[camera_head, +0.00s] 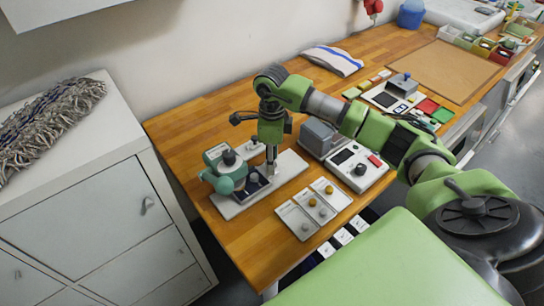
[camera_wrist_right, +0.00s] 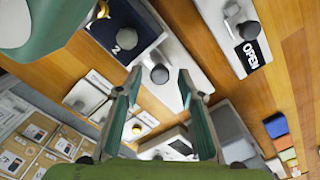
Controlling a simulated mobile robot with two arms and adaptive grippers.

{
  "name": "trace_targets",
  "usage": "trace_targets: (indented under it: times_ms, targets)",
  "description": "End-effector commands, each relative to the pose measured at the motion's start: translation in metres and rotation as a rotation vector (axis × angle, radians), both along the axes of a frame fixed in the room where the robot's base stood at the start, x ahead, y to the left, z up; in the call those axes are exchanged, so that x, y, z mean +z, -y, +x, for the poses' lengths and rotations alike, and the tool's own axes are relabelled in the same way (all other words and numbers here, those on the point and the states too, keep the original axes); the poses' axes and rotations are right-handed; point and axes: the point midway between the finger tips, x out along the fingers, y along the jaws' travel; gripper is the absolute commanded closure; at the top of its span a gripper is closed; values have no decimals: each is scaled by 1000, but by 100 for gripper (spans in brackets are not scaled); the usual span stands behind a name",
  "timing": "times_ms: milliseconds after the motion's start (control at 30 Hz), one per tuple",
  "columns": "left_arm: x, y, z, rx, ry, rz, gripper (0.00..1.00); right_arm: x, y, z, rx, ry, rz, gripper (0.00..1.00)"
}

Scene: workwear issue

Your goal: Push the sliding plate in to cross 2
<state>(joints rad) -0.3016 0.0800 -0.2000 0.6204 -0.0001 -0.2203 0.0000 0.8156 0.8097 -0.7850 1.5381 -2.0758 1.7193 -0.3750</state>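A teal-and-white press-like device (camera_head: 225,168) stands on a pale base plate (camera_head: 291,163) near the table's left end. A dark blue plate marked 2 (camera_wrist_right: 122,36) lies beside a pale strip with a dark round knob (camera_wrist_right: 159,73); I cannot tell for sure which part slides. No cross mark is clear. My right gripper (camera_head: 271,170) points down over the base, just right of the teal device. In the wrist view its fingers (camera_wrist_right: 158,80) are apart, with the knob seen between them; contact cannot be told. My left gripper is not in view.
A pale plate labelled OPEN (camera_wrist_right: 246,48) with its own knob lies nearby. Small cards with yellow and grey knobs (camera_head: 323,188) lie in front. A control box with a red button (camera_head: 357,169) stands to the right. A white cabinet (camera_head: 80,190) stands left of the table.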

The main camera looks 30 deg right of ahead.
Motion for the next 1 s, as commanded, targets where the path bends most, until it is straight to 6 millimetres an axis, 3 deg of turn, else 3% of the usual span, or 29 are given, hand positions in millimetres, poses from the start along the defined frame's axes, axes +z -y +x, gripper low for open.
trace_targets:
  times_ms: [333,467,500,667,900,1000]
  targets:
    - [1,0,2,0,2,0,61,-5,0,0,1,-1,0,64]
    - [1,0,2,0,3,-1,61,-5,0,0,1,-1,0,98]
    - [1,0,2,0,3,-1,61,-5,0,0,1,-1,1,100]
    - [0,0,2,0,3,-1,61,-5,-4,0,2,-1,1,100]
    - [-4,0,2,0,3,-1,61,-5,-42,-3,4,1,2,100]
    - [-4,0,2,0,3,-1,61,-4,-49,-4,3,1,2,100]
